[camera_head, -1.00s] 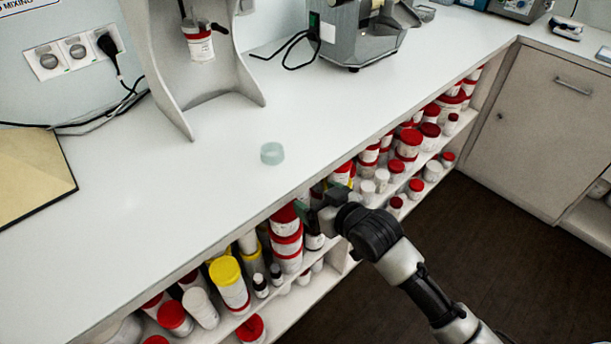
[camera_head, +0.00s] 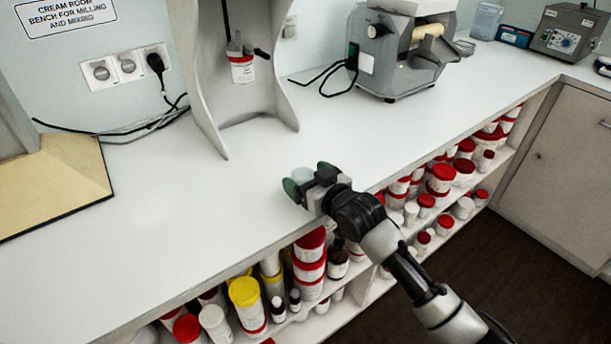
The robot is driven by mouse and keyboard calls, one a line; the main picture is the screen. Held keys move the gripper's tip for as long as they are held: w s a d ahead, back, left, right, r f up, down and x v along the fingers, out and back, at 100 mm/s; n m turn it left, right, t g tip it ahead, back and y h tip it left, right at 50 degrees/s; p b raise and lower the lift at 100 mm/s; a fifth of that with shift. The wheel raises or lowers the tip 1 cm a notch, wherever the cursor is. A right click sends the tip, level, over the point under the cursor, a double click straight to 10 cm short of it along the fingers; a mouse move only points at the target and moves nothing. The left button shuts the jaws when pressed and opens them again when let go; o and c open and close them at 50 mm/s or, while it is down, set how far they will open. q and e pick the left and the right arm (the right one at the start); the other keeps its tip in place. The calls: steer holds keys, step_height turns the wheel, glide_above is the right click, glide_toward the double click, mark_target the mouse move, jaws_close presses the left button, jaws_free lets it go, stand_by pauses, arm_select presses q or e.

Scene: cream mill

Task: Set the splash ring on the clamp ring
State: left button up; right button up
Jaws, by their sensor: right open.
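The splash ring appears to be the small pale, translucent green ring (camera_head: 302,174) on the bench top near its front edge. My right gripper (camera_head: 309,181) is open at the ring, with its green-padded fingertips around or just above it. The fingers hide part of the ring, and I cannot tell whether they touch it. A white jar with a red band (camera_head: 242,70) hangs in the grey mixing stand (camera_head: 205,70). A dark clamp with a handle shows at its top; I cannot clearly make out the clamp ring. My left gripper is not in view.
A grey mill (camera_head: 395,55) with a black cable stands at the back, right of the stand. A tan board (camera_head: 55,185) lies at the left. Shelves below the bench (camera_head: 150,260) hold many red-, white- and yellow-lidded jars. The bench between board and ring is clear.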

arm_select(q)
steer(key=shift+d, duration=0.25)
arm_select(e)
steer(key=shift+w+a, duration=0.35)
steer(key=shift+w, duration=0.1)
steer(key=c, duration=1)
steer(key=shift+r+p, duration=1.25)
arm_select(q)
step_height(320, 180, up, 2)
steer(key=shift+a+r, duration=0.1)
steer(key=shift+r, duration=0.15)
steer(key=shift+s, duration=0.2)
arm_select(e)
steer(key=shift+s+d+f, duration=0.1)
steer(key=shift+s, duration=0.1)
